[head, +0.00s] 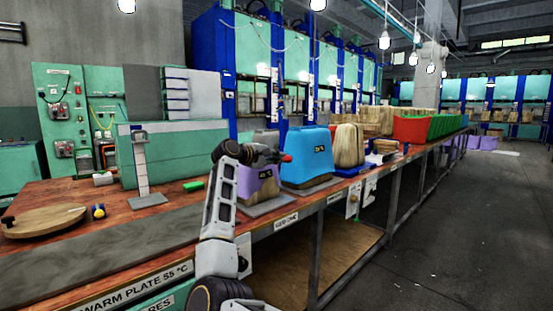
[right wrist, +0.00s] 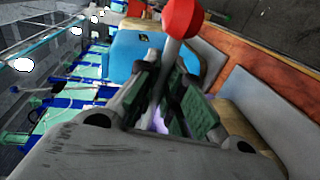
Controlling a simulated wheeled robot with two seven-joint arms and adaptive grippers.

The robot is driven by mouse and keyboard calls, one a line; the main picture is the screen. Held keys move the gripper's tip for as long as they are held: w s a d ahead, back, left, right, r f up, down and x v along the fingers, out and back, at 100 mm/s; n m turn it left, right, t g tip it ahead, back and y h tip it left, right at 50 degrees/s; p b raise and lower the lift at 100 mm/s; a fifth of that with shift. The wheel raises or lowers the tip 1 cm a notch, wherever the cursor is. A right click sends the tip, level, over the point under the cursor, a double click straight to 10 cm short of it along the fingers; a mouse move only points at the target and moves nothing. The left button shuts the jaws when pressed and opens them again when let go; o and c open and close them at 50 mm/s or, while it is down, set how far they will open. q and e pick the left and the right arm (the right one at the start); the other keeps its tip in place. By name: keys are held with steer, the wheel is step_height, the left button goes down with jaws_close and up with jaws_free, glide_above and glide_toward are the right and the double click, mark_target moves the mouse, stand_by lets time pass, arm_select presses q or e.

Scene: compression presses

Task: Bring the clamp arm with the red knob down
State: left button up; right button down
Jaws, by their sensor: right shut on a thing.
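The red knob (head: 287,158) shows in the head view just past the fingers of my right gripper (head: 272,156), in front of the blue block. In the right wrist view the red knob (right wrist: 184,17) sits large at the top, on the end of a grey clamp arm (right wrist: 170,58). The dark green finger pads of my right gripper (right wrist: 170,88) lie on both sides of this arm, below the knob, and are shut on it. The arm's lower part and its hinge are hidden by the gripper. My left gripper is in neither view.
A purple block (head: 262,192) on a grey plate stands below my right gripper. A blue block (head: 308,150) and a tan block (head: 348,146) stand beyond it along the bench. A round wooden board (head: 45,222) lies at left. The aisle floor (head: 440,240) at right is clear.

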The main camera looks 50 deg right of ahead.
steer(key=shift+f, duration=0.5)
steer(key=c, duration=1.6)
jaws_free()
steer(key=shift+a, duration=0.1)
steer(key=shift+o, duration=0.4)
steer(key=shift+r, duration=0.2)
steer(key=s+v, duration=0.1)
steer(key=v, duration=1)
steer(key=shift+w+a, duration=0.4)
steer(key=shift+w, duration=0.15)
steer(key=shift+s, duration=0.1)
